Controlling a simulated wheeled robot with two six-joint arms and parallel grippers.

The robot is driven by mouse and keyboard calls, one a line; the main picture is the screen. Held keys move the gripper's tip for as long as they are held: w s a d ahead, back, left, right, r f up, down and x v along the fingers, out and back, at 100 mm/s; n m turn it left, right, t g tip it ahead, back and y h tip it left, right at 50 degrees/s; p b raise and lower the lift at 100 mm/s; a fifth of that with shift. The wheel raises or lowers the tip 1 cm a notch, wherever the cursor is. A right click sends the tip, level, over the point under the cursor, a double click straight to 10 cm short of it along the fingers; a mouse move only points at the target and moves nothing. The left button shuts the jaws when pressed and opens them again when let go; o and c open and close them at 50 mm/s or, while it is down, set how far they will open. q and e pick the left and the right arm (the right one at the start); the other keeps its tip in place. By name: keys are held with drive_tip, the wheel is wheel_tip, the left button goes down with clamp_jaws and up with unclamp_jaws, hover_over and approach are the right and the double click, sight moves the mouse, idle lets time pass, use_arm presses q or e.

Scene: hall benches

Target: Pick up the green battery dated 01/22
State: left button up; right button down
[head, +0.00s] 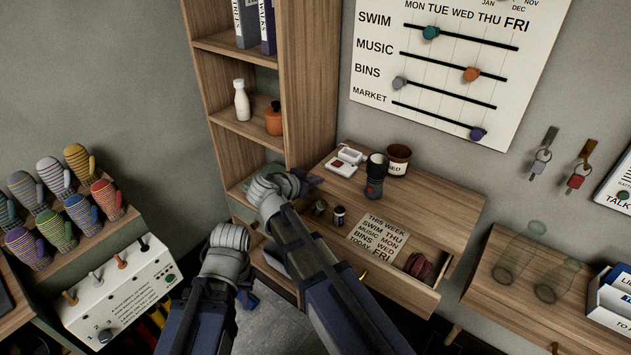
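I cannot make out a green battery dated 01/22; no date is legible on any small item. A small dark cylinder with a pale band (339,215) stands at the front left of the wooden desk (440,205). A small brownish round item (319,207) is beside it, close to my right forearm. My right gripper (308,183) is over the desk's left end, partly hidden by its own wrist. My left gripper (246,298) is low, left of the desk, mostly hidden behind its wrist. Neither gripper's opening shows clearly.
A black torch (376,178), a brown jar (398,161) and an open white case (345,161) stand at the back. A printed note (378,238) lies in front, with a dark red item (419,266) to its right. A shelf unit (318,100) rises behind the desk's left end.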

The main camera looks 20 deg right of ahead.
wheel_tip(320, 180, up, 9)
drive_tip(key=p, duration=0.8)
drive_tip(key=shift+r, duration=0.15)
drive_tip(key=shift+c, duration=1.6)
unclamp_jaws()
